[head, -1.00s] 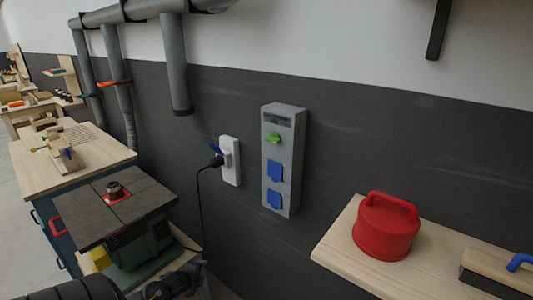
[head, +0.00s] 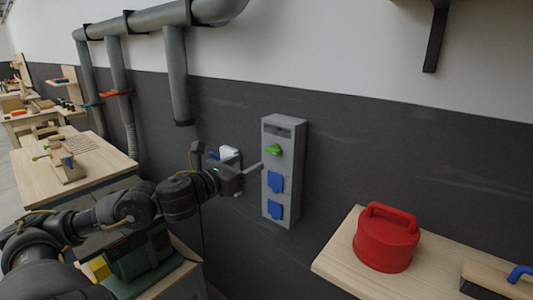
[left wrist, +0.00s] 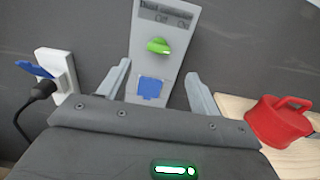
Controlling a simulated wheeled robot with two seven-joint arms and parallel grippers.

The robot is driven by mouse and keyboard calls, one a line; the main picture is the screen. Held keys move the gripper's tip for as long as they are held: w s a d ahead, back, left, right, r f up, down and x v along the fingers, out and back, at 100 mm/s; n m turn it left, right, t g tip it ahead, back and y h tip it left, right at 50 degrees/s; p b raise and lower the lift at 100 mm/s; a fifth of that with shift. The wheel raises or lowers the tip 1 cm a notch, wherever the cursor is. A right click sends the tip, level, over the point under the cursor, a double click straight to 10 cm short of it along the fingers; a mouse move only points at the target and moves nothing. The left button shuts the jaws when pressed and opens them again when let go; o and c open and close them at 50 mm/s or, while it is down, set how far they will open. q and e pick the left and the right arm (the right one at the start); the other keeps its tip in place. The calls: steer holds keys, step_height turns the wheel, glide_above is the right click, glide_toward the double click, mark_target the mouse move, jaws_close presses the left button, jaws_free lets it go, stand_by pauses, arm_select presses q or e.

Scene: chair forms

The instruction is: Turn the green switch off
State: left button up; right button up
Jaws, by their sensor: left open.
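The green switch (head: 274,149) is a knob near the top of a grey wall box (head: 284,212), above two blue sockets. In the left wrist view the green switch (left wrist: 158,46) sits under a label with "Off" on the left and "On" on the right; its exact setting is hard to tell. My left gripper (head: 254,168) is just left of the box, in front of the wall. In the left wrist view its two fingers (left wrist: 158,85) are spread apart and empty, with the upper blue socket (left wrist: 151,88) between them and the switch just above. My right gripper is not in view.
A white wall outlet (left wrist: 62,72) with a blue lever and black plug is left of the box. A red container (head: 386,238) stands on a wooden shelf (head: 334,254) at the right. Grey pipes (head: 177,80) run above left. The wall right of the box is clear.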

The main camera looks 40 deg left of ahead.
mark_target(271, 150)
arm_select(q)
steer(key=w, duration=0.4)
steer(key=w+p, duration=0.1)
steer(key=w, duration=0.4)
steer(key=shift+a+r, duration=0.15)
steer(key=shift+a, duration=0.05)
steer(key=shift+w, duration=0.55)
steer(key=shift+c, duration=0.3)
